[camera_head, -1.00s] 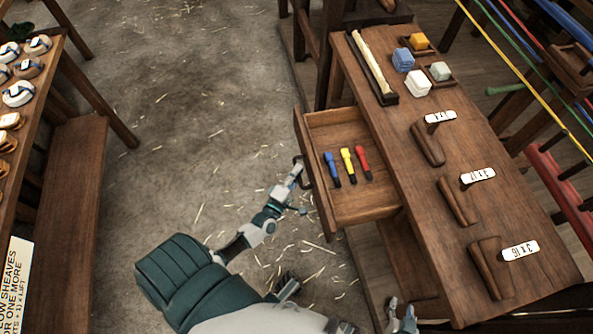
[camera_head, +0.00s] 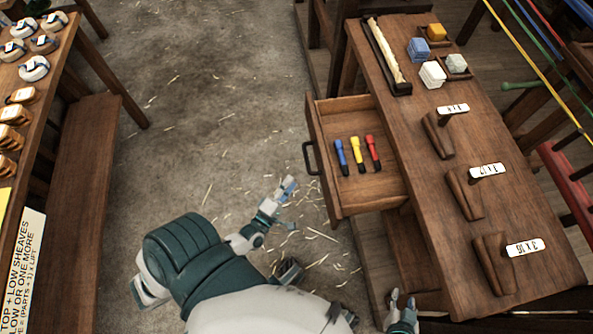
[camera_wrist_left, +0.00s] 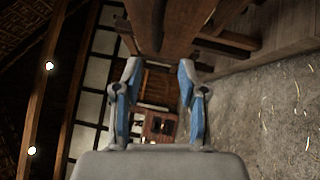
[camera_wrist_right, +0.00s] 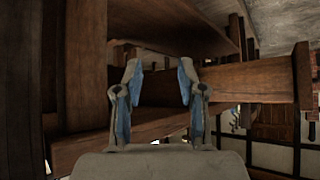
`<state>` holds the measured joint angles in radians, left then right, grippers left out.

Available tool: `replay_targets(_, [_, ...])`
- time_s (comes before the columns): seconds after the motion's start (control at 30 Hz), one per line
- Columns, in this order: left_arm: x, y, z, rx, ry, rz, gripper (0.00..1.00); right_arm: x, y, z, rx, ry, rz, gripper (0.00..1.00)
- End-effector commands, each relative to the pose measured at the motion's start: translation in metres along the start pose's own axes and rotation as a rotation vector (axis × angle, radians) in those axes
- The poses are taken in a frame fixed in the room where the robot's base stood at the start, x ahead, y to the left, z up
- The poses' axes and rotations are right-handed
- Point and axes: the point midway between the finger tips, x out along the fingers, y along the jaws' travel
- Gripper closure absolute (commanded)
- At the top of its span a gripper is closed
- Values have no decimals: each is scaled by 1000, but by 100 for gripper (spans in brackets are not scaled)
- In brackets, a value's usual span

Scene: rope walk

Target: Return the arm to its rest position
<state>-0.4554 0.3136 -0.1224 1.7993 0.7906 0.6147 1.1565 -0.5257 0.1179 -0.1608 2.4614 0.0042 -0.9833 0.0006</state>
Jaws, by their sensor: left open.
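My left gripper (camera_head: 290,204) is open and empty over the floor, below and left of the pulled-out drawer (camera_head: 362,200), apart from its dark handle (camera_head: 308,158). In the left wrist view, its blue-padded fingers (camera_wrist_left: 158,78) stand apart with nothing between them. My right gripper (camera_head: 402,303) is low beside the workbench's near left side. In the right wrist view, its fingers (camera_wrist_right: 159,78) are apart, with wooden beams behind them. The drawer stands open and holds a blue marker (camera_head: 341,157), a yellow marker (camera_head: 356,155) and a red marker (camera_head: 373,153).
The workbench (camera_head: 415,125) carries wooden holders with labels, coloured blocks and a long tray. Another table (camera_head: 60,55) with sheaves stands at the left, above a bench (camera_head: 75,215). The straw-strewn floor (camera_head: 220,110) between them is open.

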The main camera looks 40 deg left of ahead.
Motion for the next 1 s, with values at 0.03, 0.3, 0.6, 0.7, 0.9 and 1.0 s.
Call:
replay_targets(0.03, [-6, 0, 0, 0, -1, -2, 59, 0, 0, 0, 0, 0, 0, 60])
replay_targets(0.3, [-14, 0, 0, -2, 0, 0, 59, 0, -1, 0, -1, 0, 1, 60])
replay_targets(0.6, [-13, 0, 0, -2, 0, 0, 59, 0, 0, 0, -1, 0, 1, 60])
replay_targets(0.7, [-13, 0, 0, -1, 0, 0, 59, 0, 0, 0, -1, 0, 1, 60])
replay_targets(0.9, [-15, -22, 23, 179, -90, -133, 59, 15, 0, 19, -3, -68, 4, 60])
replay_targets(1.0, [-28, -60, 50, 455, -247, -326, 59, 34, 2, 54, -5, -170, 10, 60])
